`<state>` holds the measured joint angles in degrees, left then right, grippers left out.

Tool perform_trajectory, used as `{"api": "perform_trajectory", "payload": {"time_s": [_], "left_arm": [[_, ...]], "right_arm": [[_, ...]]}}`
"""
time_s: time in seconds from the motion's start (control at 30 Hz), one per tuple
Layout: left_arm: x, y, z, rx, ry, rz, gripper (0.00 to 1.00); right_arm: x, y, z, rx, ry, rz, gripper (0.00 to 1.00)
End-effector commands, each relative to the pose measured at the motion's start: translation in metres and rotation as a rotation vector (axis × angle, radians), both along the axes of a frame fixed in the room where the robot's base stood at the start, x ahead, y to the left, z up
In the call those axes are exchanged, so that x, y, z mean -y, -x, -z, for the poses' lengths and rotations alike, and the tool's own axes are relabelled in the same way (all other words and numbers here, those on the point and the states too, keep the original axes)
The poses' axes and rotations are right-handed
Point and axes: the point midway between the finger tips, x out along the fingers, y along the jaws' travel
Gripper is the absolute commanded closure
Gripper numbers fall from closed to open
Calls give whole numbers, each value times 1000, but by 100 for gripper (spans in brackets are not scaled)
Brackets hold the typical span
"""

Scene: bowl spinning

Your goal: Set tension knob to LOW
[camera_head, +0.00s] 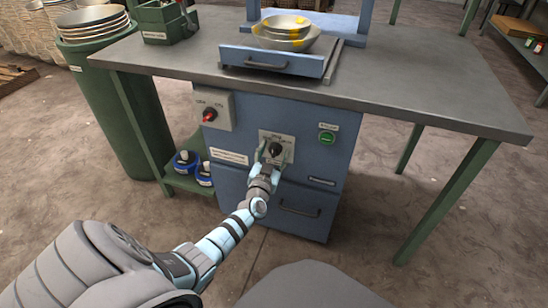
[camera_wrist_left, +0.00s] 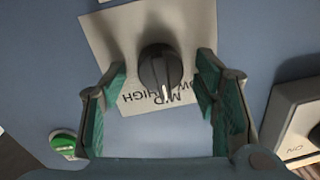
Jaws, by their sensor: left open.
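The tension knob (camera_head: 275,149) is a round black dial on a pale plate on the front of the blue cabinet. In the left wrist view the knob (camera_wrist_left: 160,68) shows close up, and the plate's print is upside down, with LOW, MID and HIGH readable. The knob's white mark points down in that view, near MID. My left gripper (camera_head: 272,158) is at the plate. It is open, with one green-padded finger on each side of the knob; in the left wrist view my left gripper (camera_wrist_left: 162,76) shows gaps between both fingers and the knob. My right gripper is not seen.
A red switch (camera_head: 209,115) on a grey plate sits left of the knob, and a green button (camera_head: 327,137) sits right of it. A drawer handle (camera_head: 299,210) lies below. The grey tabletop (camera_head: 430,95) overhangs above, carrying stacked bowls (camera_head: 286,34).

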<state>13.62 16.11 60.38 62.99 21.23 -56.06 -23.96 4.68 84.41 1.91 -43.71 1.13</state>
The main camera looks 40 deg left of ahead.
Motion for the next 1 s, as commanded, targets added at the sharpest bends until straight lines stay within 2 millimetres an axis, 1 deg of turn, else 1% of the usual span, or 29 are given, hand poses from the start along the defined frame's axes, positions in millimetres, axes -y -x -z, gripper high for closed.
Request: {"api": "perform_trajectory", "payload": {"time_s": [0.2,0.23,0.47,0.5,0.53,0.87,1.0], "left_arm": [[0,0,0,0,0,0,44],[0,0,0,0,0,0,46],[0,0,0,0,1,0,83],[0,0,0,0,1,0,89],[0,0,0,0,1,0,93],[0,0,0,13,39,0,93],[0,0,-1,33,99,0,93]], "right_arm": [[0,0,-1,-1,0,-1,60],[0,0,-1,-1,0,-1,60],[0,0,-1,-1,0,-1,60],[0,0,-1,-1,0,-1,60],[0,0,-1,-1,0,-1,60],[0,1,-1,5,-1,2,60],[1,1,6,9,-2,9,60]]}}
